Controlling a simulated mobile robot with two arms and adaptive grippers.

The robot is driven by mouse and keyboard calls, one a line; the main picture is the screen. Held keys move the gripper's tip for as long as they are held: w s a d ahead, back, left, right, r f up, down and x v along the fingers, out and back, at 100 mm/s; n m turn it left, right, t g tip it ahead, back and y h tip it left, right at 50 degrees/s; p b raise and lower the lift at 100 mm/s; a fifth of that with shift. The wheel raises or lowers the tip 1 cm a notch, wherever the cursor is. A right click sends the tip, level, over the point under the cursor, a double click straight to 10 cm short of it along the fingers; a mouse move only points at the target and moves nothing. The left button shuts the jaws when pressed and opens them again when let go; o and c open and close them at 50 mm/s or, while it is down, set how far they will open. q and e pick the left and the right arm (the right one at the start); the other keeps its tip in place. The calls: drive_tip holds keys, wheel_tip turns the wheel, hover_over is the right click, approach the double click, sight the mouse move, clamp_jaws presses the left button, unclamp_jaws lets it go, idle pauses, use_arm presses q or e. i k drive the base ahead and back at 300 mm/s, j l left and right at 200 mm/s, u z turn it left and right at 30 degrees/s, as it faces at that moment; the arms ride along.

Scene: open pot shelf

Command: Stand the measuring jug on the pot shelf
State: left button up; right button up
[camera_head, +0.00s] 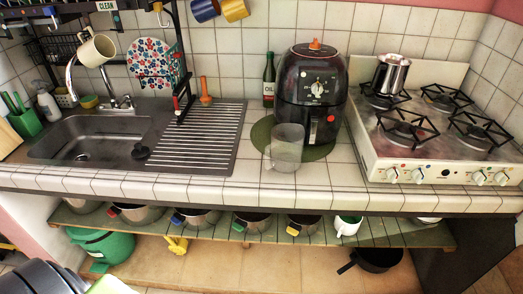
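The measuring jug (285,148) is a clear, see-through vessel. It stands upright on the tiled counter, in front of the black air fryer and over the front edge of a round green mat. The pot shelf (385,238) is the long greenish slatted board below the counter. Several metal pots with coloured handles stand on it, among them one with a red handle (136,213) and one with a yellow handle (303,225). A white and green mug (347,225) stands to their right. The counter hides the back of the shelf.
The counter's front edge (230,200) overhangs the shelf. The air fryer (311,92) stands behind the jug, the stove (430,135) to its right, the sink (90,140) to the left. A black pan (376,260) sits below the shelf.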

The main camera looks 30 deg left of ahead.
sight(384, 226)
drive_tip(key=i+l+u, duration=0.25)
drive_tip(key=u, duration=0.2)
drive_tip(key=i+l+u, duration=0.15)
drive_tip(key=l+u, duration=0.15)
drive_tip(key=u, duration=0.15)
drive_tip(key=i+l+u, duration=0.15)
drive_tip(key=l+u, duration=0.3)
drive_tip(key=j, duration=0.1)
